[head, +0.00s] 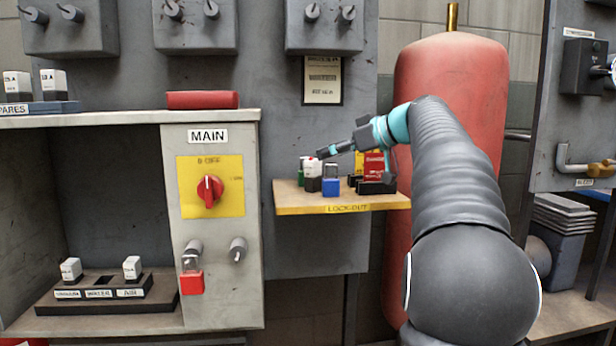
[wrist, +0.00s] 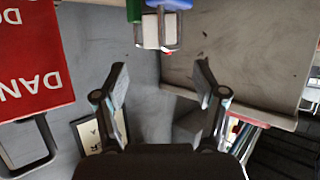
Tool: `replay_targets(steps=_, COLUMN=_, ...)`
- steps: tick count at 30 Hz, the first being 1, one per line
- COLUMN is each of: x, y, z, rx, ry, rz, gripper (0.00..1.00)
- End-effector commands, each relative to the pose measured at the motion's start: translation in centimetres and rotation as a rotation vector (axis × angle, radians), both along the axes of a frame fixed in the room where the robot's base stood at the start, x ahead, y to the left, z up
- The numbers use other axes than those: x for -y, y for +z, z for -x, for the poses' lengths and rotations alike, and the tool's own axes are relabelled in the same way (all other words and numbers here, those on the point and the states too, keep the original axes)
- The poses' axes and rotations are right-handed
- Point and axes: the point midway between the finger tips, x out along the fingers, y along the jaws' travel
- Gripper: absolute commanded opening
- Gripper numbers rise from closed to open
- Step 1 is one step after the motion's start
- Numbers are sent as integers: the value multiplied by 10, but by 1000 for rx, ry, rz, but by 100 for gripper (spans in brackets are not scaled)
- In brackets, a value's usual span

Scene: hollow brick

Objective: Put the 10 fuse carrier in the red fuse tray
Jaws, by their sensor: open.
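The red fuse tray (head: 202,100) lies on top of the cabinet, left of the lock-out shelf. Other white carriers stand on the blue spares tray (head: 17,84) and in the lower rack (head: 71,268); I cannot tell which is the 10. My gripper (head: 322,153) is open and empty, close above the block in the head view. The block lies beyond the fingertips (wrist: 162,72) in the wrist view.
A green item (head: 302,171) and a blue padlock-like block (head: 331,186) flank the carrier closely. A red danger tag (head: 374,163) and black items (head: 375,187) stand to the right. A red tank (head: 450,90) rises behind my arm. The main switch (head: 209,190) is on the cabinet front.

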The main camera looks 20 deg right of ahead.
Motion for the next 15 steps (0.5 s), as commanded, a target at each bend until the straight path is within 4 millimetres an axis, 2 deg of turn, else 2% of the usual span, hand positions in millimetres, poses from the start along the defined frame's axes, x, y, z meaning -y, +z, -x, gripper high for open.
replay_targets(steps=8, x=-15, y=-12, z=-19, rx=-3, ry=10, rz=-2, gripper=71)
replay_targets(steps=15, x=-24, y=-32, z=-42, rx=-4, ry=8, rz=-2, gripper=71)
